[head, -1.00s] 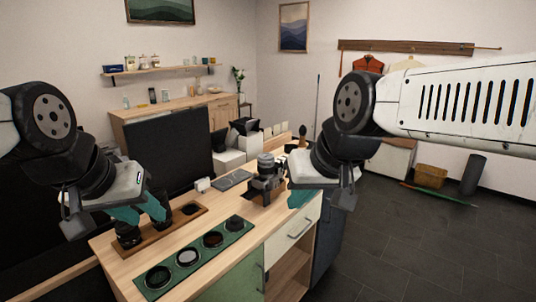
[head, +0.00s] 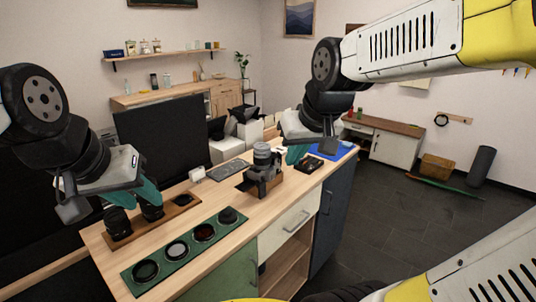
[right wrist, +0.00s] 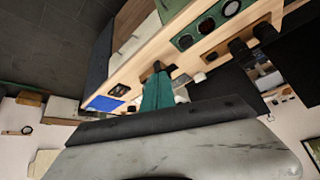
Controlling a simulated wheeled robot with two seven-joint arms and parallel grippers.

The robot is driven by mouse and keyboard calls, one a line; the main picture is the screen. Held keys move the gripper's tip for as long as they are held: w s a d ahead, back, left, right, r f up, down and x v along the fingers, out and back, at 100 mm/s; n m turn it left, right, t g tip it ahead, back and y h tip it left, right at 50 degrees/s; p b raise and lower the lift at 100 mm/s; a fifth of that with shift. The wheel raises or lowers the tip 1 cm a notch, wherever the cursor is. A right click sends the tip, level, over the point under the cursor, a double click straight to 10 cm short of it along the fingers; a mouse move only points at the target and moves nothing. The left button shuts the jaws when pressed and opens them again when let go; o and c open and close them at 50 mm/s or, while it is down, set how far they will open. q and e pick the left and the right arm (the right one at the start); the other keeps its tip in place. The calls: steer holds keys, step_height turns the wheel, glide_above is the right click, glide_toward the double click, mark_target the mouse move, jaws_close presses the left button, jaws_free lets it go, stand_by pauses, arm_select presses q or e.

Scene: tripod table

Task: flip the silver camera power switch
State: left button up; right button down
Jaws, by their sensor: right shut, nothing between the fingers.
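The silver camera (head: 262,160) stands in a wooden cradle (head: 270,185) on the wooden table (head: 215,197). Its power switch is too small to make out. My right gripper (head: 295,155) is just right of the camera in the head view, shut and empty, with a gap between them. In the right wrist view its teal fingers (right wrist: 157,92) are together, and a dark shape at their tips may be the camera, partly hidden. My left gripper (head: 150,194) hangs at the table's left end by the dark lenses; its finger opening is hidden.
A green tray (head: 160,252) with several round filters lies along the front edge. A wooden tray (head: 180,202) holds dark lenses (head: 118,221). A grey flat pad (head: 228,170) lies behind the camera, and a blue mat (head: 330,151) lies at the right end.

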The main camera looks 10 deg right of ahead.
steer(key=w+d+f+n+h, duration=0.1)
steer(key=w, duration=0.7)
steer(key=w+d+f+n+h, duration=0.1)
steer(key=w+d+f, duration=0.1)
steer(key=w, duration=0.6)
steer(key=n+h, duration=0.1)
steer(key=n, duration=0.2)
glide_toward(279, 156)
steer(key=shift+t, duration=0.4)
steer(key=s+r, duration=0.1)
steer(key=s+a+r, duration=0.1)
steer(key=s, duration=0.1)
steer(key=shift+s+a+r, duration=0.1)
steer(key=x, duration=1)
steer(key=shift+d+r+g+y, duration=0.2)
steer(key=shift+d+g+y, duration=0.1)
steer(key=shift+g+y, duration=0.1)
steer(key=shift+w+d+r+m+g+y, duration=0.1)
steer(key=shift+w+d+m+g+y, duration=0.3)
steer(key=shift+g+y, duration=0.15)
steer(key=shift+w+d+r+g+y, duration=0.2)
steer(key=shift+g+y, duration=0.25)
steer(key=shift+y, duration=0.2)
